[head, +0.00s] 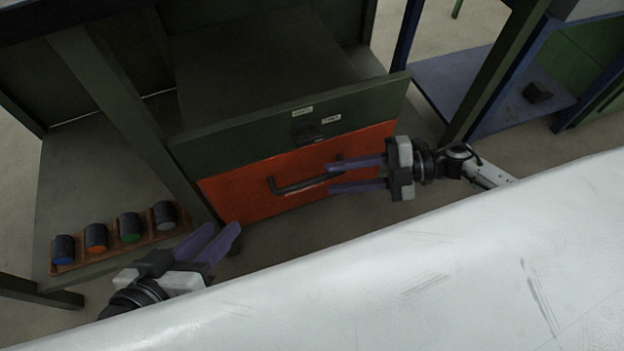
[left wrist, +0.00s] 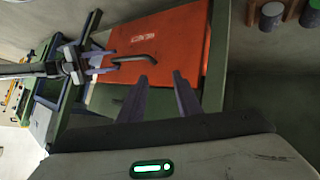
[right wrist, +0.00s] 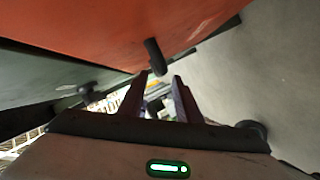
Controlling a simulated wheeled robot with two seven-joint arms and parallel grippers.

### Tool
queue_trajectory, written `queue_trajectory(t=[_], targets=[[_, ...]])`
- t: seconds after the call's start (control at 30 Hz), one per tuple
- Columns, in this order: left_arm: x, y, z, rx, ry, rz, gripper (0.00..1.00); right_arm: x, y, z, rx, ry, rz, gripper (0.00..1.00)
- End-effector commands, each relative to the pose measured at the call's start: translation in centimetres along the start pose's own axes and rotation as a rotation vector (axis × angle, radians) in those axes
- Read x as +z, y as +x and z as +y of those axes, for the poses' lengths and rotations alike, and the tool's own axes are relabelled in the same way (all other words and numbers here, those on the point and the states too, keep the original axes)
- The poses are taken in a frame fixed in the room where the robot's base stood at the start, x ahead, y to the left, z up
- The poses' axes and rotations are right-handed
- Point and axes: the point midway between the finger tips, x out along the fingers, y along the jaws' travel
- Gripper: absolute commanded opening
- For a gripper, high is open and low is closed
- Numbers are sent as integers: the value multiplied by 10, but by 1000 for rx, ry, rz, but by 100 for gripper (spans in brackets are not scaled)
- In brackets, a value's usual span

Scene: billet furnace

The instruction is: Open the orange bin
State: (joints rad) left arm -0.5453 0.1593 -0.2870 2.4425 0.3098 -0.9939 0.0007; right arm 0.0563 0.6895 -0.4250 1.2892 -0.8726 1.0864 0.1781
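The orange bin front (head: 245,200) is below a dark green panel and looks flush with it. A dark bar handle (head: 290,189) runs across it. My right gripper (head: 332,177) is open, its purple fingers at the handle's right end, one above and one below in the head view. In the right wrist view the handle (right wrist: 154,58) shows just beyond the fingertips; contact cannot be told. My left gripper (head: 220,229) is open and empty, low in front of the bin's left corner. In the left wrist view the orange front (left wrist: 172,42) lies beyond its fingertips.
The green panel (head: 240,138) carries labels and a dark knob (head: 308,133). Several dark cylinders with coloured ends stand in a brown rack (head: 142,240) at left. A white surface (head: 420,290) fills the foreground. A blue shelf (head: 455,80) is at right.

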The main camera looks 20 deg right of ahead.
Motion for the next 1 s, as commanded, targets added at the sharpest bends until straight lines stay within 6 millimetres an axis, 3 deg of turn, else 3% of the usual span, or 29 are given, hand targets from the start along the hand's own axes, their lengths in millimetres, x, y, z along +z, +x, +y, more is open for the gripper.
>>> queue_trajectory(t=[0.1, 0.3, 0.73, 0.9, 1.0], targets=[[-1, 1, 2, 13, -5, 20, 31, 1, 25, -1, 3, -2, 3, 31], [-7, -2, 8, 33, -13, 47, 31, 1, 53, 0, 3, -1, 1, 31], [-9, -3, 9, 39, -16, 56, 31, 0, 64, 1, 2, 0, 0, 31], [-9, -3, 9, 39, -16, 57, 31, 0, 63, 1, 2, 0, 0, 2], [-9, -3, 10, 39, -16, 57, 31, 0, 63, 1, 2, 0, -1, 0]])
